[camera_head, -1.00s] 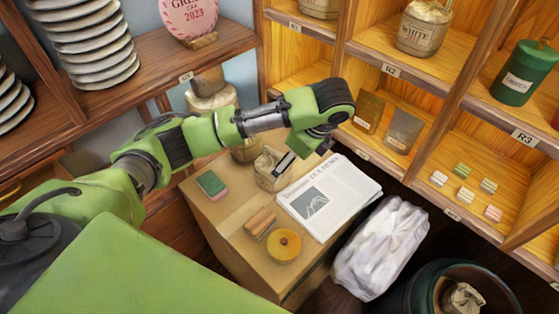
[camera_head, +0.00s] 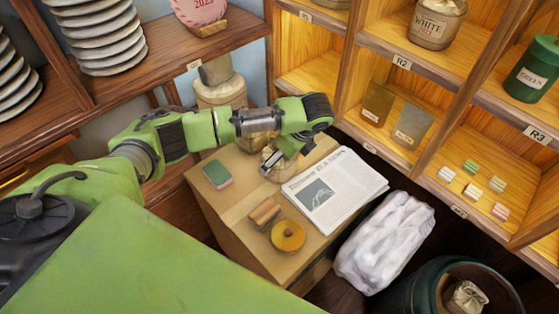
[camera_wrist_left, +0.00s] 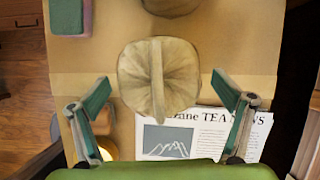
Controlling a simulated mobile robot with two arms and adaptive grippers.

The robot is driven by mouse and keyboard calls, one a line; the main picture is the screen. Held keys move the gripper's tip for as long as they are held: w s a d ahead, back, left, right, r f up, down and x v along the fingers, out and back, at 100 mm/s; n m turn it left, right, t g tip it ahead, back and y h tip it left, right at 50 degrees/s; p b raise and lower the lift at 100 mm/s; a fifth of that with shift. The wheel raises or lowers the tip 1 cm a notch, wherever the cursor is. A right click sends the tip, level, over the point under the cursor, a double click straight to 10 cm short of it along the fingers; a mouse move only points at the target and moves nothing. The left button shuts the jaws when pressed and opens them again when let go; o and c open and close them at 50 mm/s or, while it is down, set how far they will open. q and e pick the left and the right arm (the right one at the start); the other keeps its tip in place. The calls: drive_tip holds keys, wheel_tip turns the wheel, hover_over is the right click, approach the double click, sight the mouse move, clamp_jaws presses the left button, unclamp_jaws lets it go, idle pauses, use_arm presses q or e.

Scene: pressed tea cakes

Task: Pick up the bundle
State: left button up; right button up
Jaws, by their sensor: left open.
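The bundle (camera_wrist_left: 160,72), a tan cloth-wrapped lump with a gathered strip across its top, sits on a cardboard box (camera_head: 225,238). In the head view the bundle (camera_head: 268,162) is partly hidden by my left gripper (camera_head: 287,160). My left gripper is open above it. In the left wrist view the two green fingers of the gripper (camera_wrist_left: 162,88) stand apart, one at each lower side of the bundle, with nothing held. My right gripper is in no view.
A newspaper stack (camera_head: 345,208) lies right beside the bundle. A white bag (camera_head: 385,243) stands at right. Shelves with jars rise behind.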

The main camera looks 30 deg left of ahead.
use_arm(q)
drive_tip(key=shift+x, duration=1.15)
drive_tip(key=shift+r, duration=0.1)
drive_tip(key=c, duration=1.7)
